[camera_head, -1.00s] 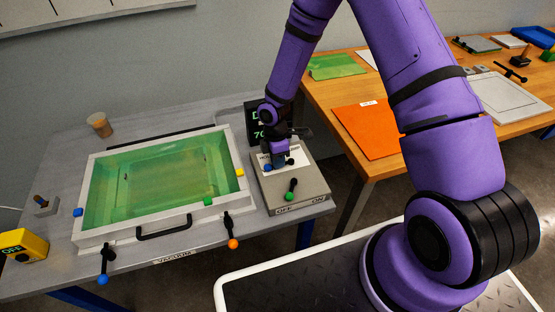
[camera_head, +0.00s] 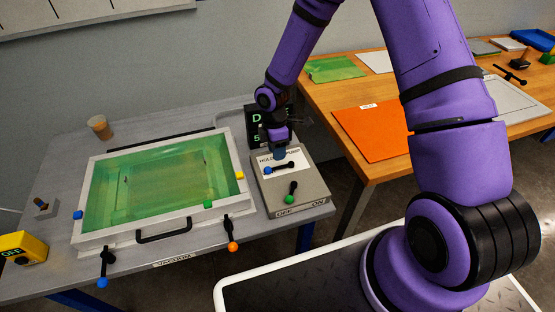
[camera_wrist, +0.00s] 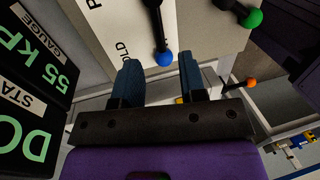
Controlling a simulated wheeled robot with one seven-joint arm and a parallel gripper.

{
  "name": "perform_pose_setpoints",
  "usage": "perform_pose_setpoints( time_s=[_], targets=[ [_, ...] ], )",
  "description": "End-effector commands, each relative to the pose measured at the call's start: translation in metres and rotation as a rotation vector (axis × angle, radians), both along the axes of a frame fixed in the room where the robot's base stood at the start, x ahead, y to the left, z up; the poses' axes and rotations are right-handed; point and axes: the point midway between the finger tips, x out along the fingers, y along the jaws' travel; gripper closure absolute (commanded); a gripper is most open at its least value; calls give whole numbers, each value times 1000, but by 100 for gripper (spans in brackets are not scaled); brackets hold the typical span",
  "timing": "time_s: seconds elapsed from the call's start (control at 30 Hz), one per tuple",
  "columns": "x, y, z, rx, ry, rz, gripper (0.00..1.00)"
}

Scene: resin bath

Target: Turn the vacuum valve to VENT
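The grey valve box (camera_head: 310,192) stands right of the resin bath. On its white label a black lever with a blue knob (camera_head: 268,170) points left, and its knob also shows in the wrist view (camera_wrist: 165,58). The words HOLD and PUMP are partly readable on the label; I see no VENT mark. My gripper (camera_head: 279,154) is over the back of the label, just behind the lever. In the wrist view its two blue fingers (camera_wrist: 160,72) are apart, with the knob seen between them and nothing clamped. Contact with the lever cannot be told.
A green-knobbed lever (camera_head: 291,194) sits at the box's OFF/ON front. The dark gauge display (camera_wrist: 30,95) behind reads 55 kPa. The green resin bath (camera_head: 150,190) has a blue-knobbed lever (camera_head: 103,275) and an orange-knobbed lever (camera_head: 231,240) at its front.

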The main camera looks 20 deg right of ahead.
Motion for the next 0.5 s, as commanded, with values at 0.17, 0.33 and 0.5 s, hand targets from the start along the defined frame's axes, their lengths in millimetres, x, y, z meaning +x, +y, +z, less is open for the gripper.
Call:
perform_pose_setpoints(
  time_s=[0.17,0.33,0.5],
  targets=[
    [7,0,32,0,-3,-1,62],
    [10,0,49,0,-1,0,62],
    [11,0,55,0,-1,1,62]
  ],
)
